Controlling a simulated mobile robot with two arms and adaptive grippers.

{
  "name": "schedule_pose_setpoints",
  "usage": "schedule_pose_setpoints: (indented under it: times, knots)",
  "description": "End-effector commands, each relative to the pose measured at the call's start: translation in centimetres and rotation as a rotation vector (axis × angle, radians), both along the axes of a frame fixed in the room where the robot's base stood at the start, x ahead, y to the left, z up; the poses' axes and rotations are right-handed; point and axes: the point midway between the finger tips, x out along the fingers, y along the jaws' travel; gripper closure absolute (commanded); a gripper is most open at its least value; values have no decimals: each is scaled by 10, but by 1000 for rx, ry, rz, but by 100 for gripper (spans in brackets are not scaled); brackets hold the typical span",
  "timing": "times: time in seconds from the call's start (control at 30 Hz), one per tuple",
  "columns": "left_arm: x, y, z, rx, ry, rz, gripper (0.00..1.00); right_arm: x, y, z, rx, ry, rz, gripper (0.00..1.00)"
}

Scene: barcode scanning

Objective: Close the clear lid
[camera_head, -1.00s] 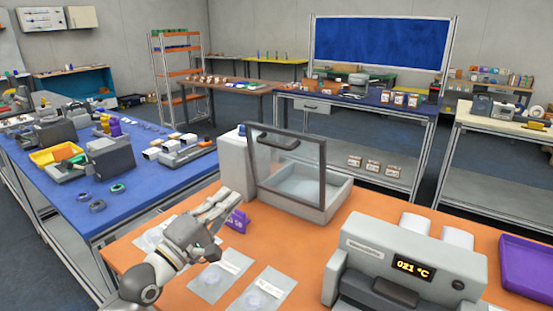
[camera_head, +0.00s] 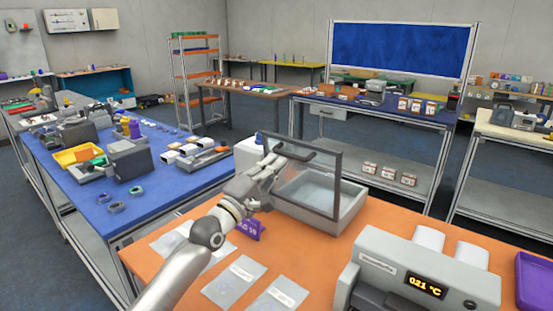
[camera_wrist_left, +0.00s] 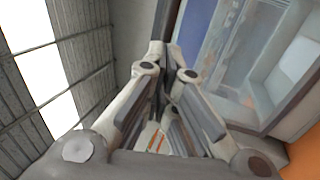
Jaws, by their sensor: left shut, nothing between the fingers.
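The clear lid (camera_head: 320,181) is a transparent panel in a dark frame, standing raised over a grey box (camera_head: 345,207) on the orange table (camera_head: 310,253). A dark handle (camera_head: 295,151) sits along its upper edge. My left gripper (camera_head: 277,158) is shut and empty, with its fingertips at the lid's left upper side near the handle. I cannot tell if they touch it. In the left wrist view the shut fingers (camera_wrist_left: 167,50) point up at a dark frame edge, with the clear panel (camera_wrist_left: 235,55) to their right. My right gripper is not in view.
A white container (camera_head: 246,157) stands left of the box. A purple item (camera_head: 249,229) and clear bags (camera_head: 236,280) lie on the table in front. A grey device with a temperature display (camera_head: 425,285) stands at the right, beside a purple tray (camera_head: 535,285).

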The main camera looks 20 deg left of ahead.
Motion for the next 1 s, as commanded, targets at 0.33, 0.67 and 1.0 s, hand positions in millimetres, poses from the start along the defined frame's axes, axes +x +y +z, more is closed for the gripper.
schedule_pose_setpoints:
  times: [0.33, 0.67, 1.0]
  knots:
    - [12, -5, 4, 0, 1, 0, 100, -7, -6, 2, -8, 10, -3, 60]
    - [12, -5, 6, 3, 7, 0, 100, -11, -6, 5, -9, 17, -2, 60]
    - [24, -10, 21, 48, 135, 0, 100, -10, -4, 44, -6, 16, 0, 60]
